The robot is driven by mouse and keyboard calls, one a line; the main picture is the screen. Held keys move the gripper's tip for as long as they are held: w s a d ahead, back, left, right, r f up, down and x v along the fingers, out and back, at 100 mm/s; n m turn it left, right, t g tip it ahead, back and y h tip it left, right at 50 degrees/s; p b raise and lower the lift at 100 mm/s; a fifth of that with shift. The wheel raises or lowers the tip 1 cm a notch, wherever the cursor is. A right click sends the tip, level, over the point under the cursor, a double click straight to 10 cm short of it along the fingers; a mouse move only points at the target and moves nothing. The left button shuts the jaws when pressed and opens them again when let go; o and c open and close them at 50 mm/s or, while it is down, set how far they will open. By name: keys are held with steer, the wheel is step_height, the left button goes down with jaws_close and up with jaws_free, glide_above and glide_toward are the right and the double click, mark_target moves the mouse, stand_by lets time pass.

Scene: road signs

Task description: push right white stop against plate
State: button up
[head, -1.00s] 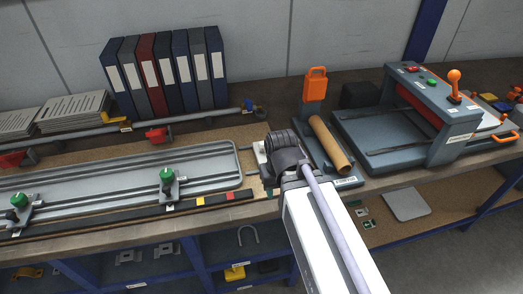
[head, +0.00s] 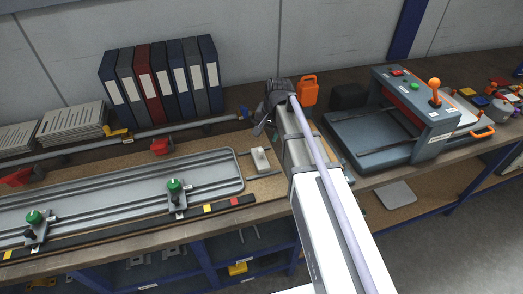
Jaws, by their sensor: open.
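The right white stop (head: 260,159) is a small pale block on the wooden board, just right of the plate's right end. A narrow gap seems to show between the two. The plate (head: 110,196) is long, grey and grooved, with a rounded right end. My gripper (head: 262,127) is above and behind the stop, clear of it, with open jaws. Its fingers are small and dark, and nothing shows between them. My arm reaches in from the lower right and hides the bench just right of the stop.
Two green-knobbed clamps (head: 175,190) stand along the plate's front. A rail with red stops (head: 160,146) runs behind it. Binders (head: 160,75) stand at the back. An orange-handled item (head: 307,91) and a grey press (head: 400,120) stand right of my arm.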

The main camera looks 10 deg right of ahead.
mark_target(261, 149)
steer(key=b+x, duration=0.8)
steer(key=x, duration=0.2)
steer(key=shift+a+b, duration=0.1)
steer(key=shift+b, duration=0.3)
steer(key=shift+r, duration=0.15)
steer(key=shift+c, duration=0.2)
jaws_close()
